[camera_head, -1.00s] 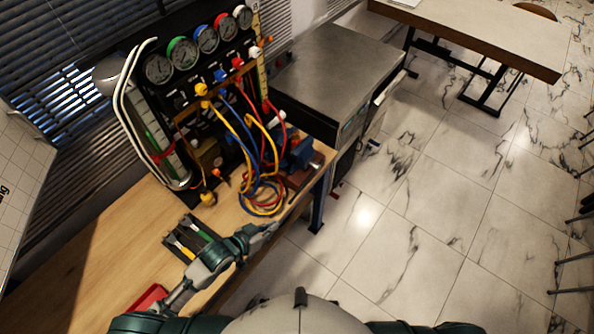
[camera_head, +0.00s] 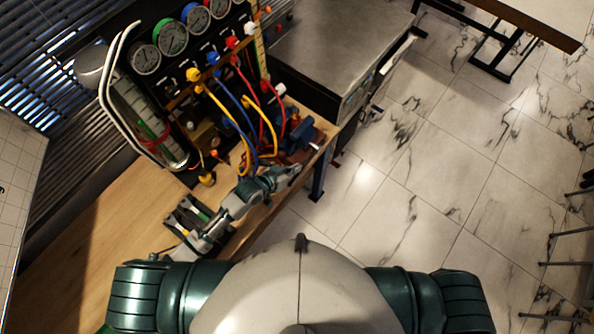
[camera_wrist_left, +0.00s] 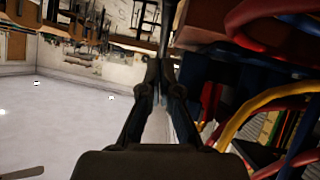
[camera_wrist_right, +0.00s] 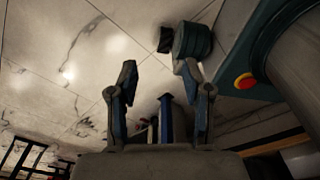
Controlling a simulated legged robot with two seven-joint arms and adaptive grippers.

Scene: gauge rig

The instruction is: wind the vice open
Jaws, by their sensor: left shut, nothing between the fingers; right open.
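The blue vice (camera_head: 302,130) sits at the right front corner of the wooden bench, partly hidden behind hoses. My left gripper (camera_head: 288,173) is beside it, just below it in the head view, at the bench's front edge. In the left wrist view the left gripper (camera_wrist_left: 165,65) is shut and empty. A thin grey bar (camera_wrist_left: 166,28) shows just beyond its fingertips; I cannot tell whether they touch. A dark blue part (camera_wrist_left: 205,70), apparently the vice, lies to its right. My right gripper (camera_wrist_right: 158,74) is open and empty over the floor, out of the head view.
Yellow, blue and red hoses (camera_head: 243,122) hang from the gauge panel (camera_head: 172,38) close to the vice. A dark tool tray (camera_head: 187,213) lies under my left arm. A metal-topped cabinet (camera_head: 335,45) stands behind right.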

